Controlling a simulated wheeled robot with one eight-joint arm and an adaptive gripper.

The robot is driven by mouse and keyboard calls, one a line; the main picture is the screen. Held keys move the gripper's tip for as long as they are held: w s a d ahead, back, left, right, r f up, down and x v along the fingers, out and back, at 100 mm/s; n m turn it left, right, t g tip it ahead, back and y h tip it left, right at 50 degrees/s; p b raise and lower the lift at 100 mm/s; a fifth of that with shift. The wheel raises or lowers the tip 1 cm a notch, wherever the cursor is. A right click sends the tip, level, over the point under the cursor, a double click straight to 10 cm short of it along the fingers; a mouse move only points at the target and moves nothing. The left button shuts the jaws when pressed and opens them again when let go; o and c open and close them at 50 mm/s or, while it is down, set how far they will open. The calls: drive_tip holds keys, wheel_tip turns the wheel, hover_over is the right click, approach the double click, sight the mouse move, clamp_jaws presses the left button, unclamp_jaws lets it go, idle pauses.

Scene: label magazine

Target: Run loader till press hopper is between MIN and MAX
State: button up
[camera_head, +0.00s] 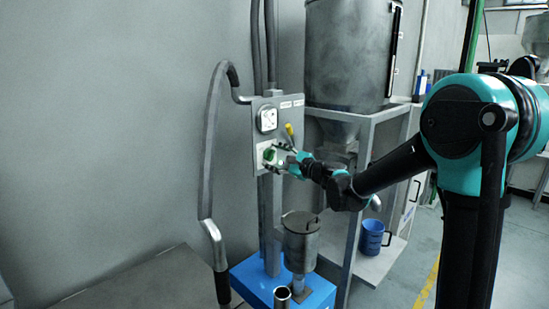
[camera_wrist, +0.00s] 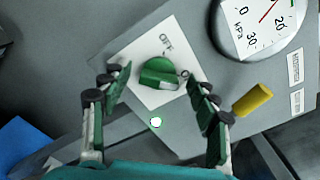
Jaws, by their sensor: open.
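The grey control panel (camera_head: 262,118) carries a round gauge (camera_head: 267,119), a green rotary knob (camera_head: 270,154) on a white plate and a yellow lever (camera_head: 289,130). In the wrist view, my gripper (camera_wrist: 161,84) is open, with its fingers on either side of the green knob (camera_wrist: 158,75); contact cannot be told. A small pale green lamp (camera_wrist: 156,122) shows below the knob. A large grey hopper (camera_head: 345,50) with a narrow sight strip (camera_head: 395,45) stands behind; its level and any MIN or MAX marks are unreadable. The gauge (camera_wrist: 262,22) shows a red needle.
Below the panel, a metal canister (camera_head: 300,243) stands on a blue base (camera_head: 258,283). A grey hose (camera_head: 207,165) hangs at the left. A blue mug (camera_head: 372,237) sits on the lower shelf of the hopper's frame (camera_head: 358,190). Another hopper (camera_head: 537,32) is at the far right.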

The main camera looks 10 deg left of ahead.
drive_tip(key=c, duration=1.2)
drive_tip(key=shift+o, duration=0.2)
drive_tip(key=shift+n, duration=0.3)
drive_tip(key=n, duration=0.3)
drive_tip(key=shift+f, duration=0.1)
drive_tip(key=n, duration=0.5)
drive_tip(key=shift+f, duration=0.1)
drive_tip(key=n, duration=0.4)
drive_tip(key=shift+f+n, duration=0.1)
drive_tip(key=shift+n, duration=2.5)
drive_tip(key=shift+f, duration=0.1)
